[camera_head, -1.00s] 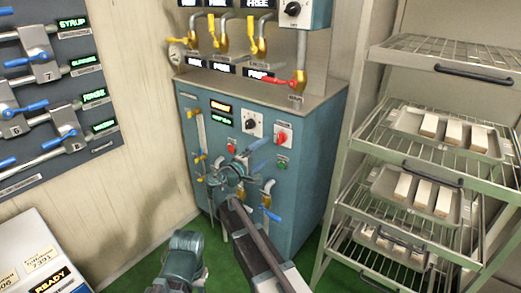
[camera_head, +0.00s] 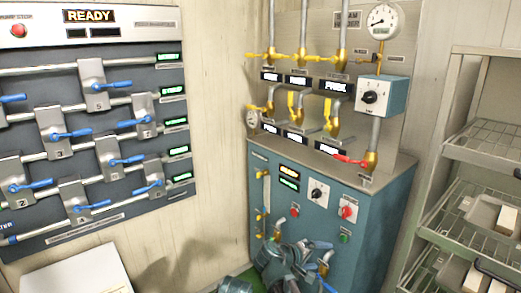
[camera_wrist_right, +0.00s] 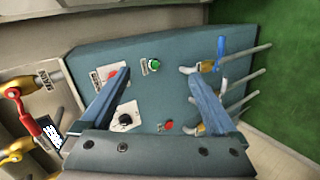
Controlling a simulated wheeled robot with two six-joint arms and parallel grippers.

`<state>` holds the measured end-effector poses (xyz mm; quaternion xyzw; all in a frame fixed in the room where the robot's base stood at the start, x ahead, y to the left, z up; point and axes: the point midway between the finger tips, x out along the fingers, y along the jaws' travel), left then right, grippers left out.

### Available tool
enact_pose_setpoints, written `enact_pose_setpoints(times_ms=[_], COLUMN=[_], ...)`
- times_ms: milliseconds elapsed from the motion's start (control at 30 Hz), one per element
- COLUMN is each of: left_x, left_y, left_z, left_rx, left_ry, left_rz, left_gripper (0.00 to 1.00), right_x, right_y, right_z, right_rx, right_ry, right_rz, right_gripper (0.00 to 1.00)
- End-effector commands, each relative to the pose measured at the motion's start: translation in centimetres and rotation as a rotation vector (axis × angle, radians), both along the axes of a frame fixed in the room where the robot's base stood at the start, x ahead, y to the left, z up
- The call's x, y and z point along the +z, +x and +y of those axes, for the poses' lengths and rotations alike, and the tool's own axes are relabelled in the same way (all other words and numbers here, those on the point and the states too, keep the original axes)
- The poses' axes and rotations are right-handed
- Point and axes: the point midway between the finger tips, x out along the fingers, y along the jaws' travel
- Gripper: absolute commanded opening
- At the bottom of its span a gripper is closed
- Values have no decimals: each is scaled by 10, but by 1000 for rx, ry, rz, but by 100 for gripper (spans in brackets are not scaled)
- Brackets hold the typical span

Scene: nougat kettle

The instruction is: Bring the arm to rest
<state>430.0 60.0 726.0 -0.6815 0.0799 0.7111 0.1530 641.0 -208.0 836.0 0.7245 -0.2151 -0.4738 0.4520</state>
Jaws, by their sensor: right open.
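My right gripper (camera_wrist_right: 157,75) is open and empty. One fingertip overlaps a red switch in the picture and the other overlaps a yellow valve; contact cannot be told. In the head view the right arm's end (camera_head: 290,262) shows low in front of the teal cabinet (camera_head: 375,215), its fingers hard to make out. My left gripper does not show.
A valve panel (camera_head: 30,105) with blue handles hangs on the left wall. Pipes with yellow valves, a red lever (camera_head: 350,160) and a gauge (camera_head: 383,21) rise above the cabinet. A wire rack (camera_head: 430,200) with trays of pale blocks stands at the right. A white box (camera_head: 75,275) is at lower left.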

Motion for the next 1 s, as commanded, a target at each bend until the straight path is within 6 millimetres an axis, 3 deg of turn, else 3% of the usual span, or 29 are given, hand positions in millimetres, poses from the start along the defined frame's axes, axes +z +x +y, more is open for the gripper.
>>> enact_pose_setpoints(times_ms=[33,200,400,500,700,1000], left_x=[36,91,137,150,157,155], left_y=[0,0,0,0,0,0], left_z=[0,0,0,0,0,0], left_rx=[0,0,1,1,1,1], left_ry=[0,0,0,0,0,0], left_rz=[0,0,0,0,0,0], left_gripper=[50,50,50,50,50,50], right_x=[18,20,35,42,47,45], right_y=[-26,-96,-168,-192,-212,-211], right_z=[10,56,111,130,147,148], right_rx=[-16,-67,-90,-92,-93,-93], right_ry=[87,384,651,735,806,808], right_rz=[43,216,412,482,544,545], right_gripper=[95,95,95,95,95,95])
